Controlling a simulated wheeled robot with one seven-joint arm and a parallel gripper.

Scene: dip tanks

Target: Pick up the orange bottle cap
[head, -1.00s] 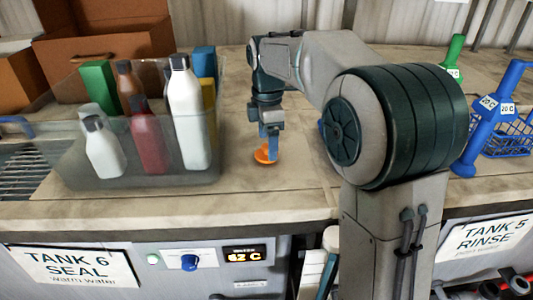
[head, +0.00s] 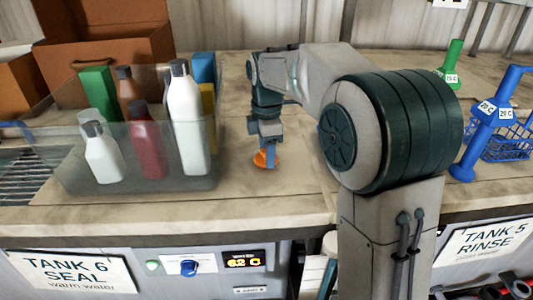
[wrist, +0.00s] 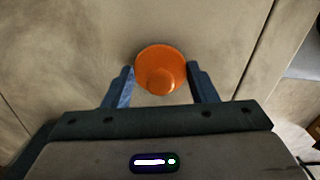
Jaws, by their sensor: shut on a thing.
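The orange bottle cap (head: 262,158) is at my gripper's tips, over the beige worktop, to the right of the clear bin. In the wrist view the cap (wrist: 161,69) looks round, with a smaller raised round part toward my gripper. My gripper (head: 267,158) points down with its two blue fingers on either side of the cap. In the wrist view the gripper (wrist: 161,84) is shut on the cap, one finger at each side. I cannot tell whether the cap touches the worktop.
A clear bin (head: 140,184) with several bottles and boxes stands to the left. Brown boxes (head: 105,45) are behind it. A blue basket (head: 508,141) with a tall blue handle is at the right. The worktop (head: 240,205) in front of the cap is clear.

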